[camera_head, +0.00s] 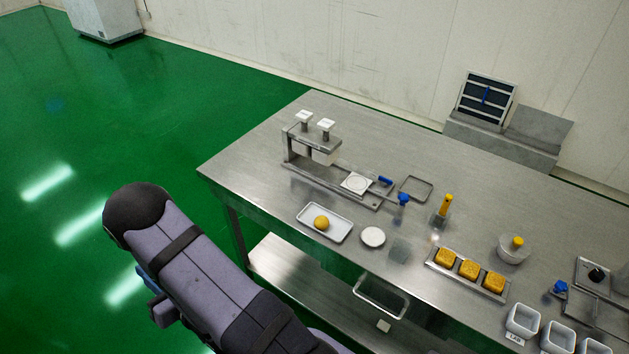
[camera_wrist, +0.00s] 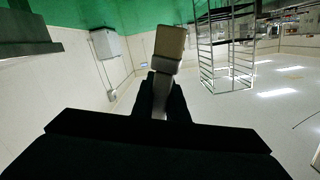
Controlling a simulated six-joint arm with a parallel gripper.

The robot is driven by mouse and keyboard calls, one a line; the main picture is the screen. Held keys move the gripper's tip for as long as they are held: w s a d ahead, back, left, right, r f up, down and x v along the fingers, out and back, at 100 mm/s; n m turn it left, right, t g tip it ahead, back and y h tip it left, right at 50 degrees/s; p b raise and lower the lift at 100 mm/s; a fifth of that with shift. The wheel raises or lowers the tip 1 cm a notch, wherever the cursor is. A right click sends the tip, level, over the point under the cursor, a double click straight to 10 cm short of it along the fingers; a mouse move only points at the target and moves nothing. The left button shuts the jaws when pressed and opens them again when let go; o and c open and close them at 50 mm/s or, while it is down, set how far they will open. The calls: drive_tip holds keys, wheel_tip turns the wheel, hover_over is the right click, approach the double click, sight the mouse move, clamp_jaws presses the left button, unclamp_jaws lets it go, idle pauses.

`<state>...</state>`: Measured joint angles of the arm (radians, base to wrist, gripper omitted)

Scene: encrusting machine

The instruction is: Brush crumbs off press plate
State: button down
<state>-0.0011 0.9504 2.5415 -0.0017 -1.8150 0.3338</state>
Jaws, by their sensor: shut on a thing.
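My gripper (camera_wrist: 160,92) shows in the wrist view, its dark fingers shut on a brush (camera_wrist: 168,50). The brush has a tan bristle head and a pale metal band, pointing away from the fingers, clear of any surface. In the head view the press plate, a white square with a round mark (camera_head: 356,183), lies on the steel base of the machine (camera_head: 312,150) on the table. Crumbs are too small to make out on it. My arm fills the lower left of the head view; the gripper and brush do not show there, and the press plate does not show in the wrist view.
On the steel table (camera_head: 260,150), a tray with a yellow ball (camera_head: 321,222) and a white disc (camera_head: 373,237) lie before the machine. A blue-topped item (camera_head: 403,200), a yellow-handled tool (camera_head: 445,206) and a tray of yellow cakes (camera_head: 468,269) stand to the right. The table's back is clear.

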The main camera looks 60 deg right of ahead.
drive_tip(key=shift+d, duration=0.15)
idle(0.5)
drive_tip(key=s+d+r+m+g+h+b, duration=0.1)
drive_tip(key=s+d+m+h, duration=0.15)
drive_tip(key=d, duration=0.65)
drive_tip(key=s+d+r+m+g+h, duration=0.15)
drive_tip(key=d+h, duration=0.25)
drive_tip(key=d, duration=0.5)
drive_tip(key=s+d+m+h+b, duration=0.1)
drive_tip(key=s+d+m+h, duration=0.2)
drive_tip(key=d, duration=0.6)
drive_tip(key=s+d+r+m+g+h, duration=0.1)
drive_tip(key=s+d+r+g+h, duration=0.1)
drive_tip(key=s+d+r, duration=0.5)
drive_tip(key=s+d+r+m+g+h+b, duration=0.1)
drive_tip(key=s+d+r+h, duration=0.15)
drive_tip(key=d, duration=0.75)
drive_tip(key=s+d+r+m+g+h, duration=0.1)
drive_tip(key=s+d+r+g, duration=0.1)
drive_tip(key=s+d+r, duration=0.5)
drive_tip(key=w+d+n+t+y, duration=0.2)
drive_tip(key=w+d+n+t, duration=0.1)
drive_tip(key=w+d, duration=0.3)
wheel_tip(320, 180, down, 6)
drive_tip(key=w+d+n, duration=0.1)
drive_tip(key=shift+d+n, duration=0.2)
drive_tip(key=shift+n, duration=0.1)
drive_tip(key=shift+b, duration=0.3)
drive_tip(key=shift+f+b, duration=1.55)
drive_tip(key=shift+f, duration=0.95)
